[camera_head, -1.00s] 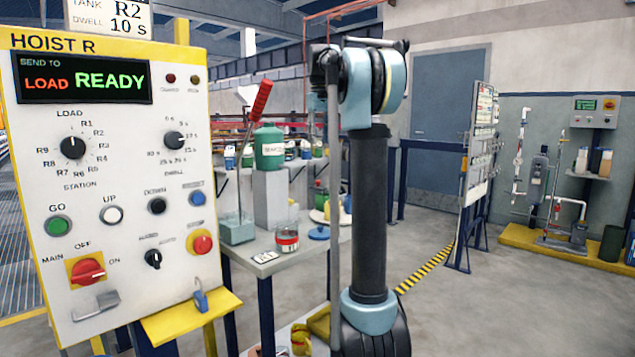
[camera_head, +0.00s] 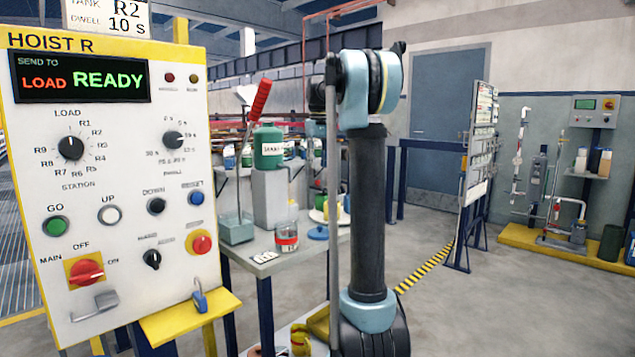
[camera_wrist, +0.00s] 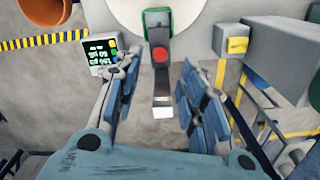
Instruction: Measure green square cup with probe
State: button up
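A squarish, pale green see-through container (camera_head: 236,230) stands at the left of the work table in the head view. It may be the green square cup, but I cannot be sure. A rod with a red handle (camera_head: 261,98) leans up from it. In the wrist view my gripper (camera_wrist: 159,65) has its two blue-padded fingers wide apart. Between them, seemingly beyond the tips, shows a green-edged dark part with a red round spot (camera_wrist: 160,54) and a metal strip below it. I cannot tell whether it is the probe. My gripper is hidden in the head view.
A control panel (camera_head: 120,200) fills the left of the head view. The grey table (camera_head: 268,263) also bears a red-banded jar (camera_head: 287,237); a green jug (camera_head: 268,148) stands on a block. The wrist view shows a lit display box (camera_wrist: 103,52) and yellow-faced box (camera_wrist: 236,45).

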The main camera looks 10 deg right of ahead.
notch_tip(320, 180, down, 7)
dwell(0.3)
grip_shut()
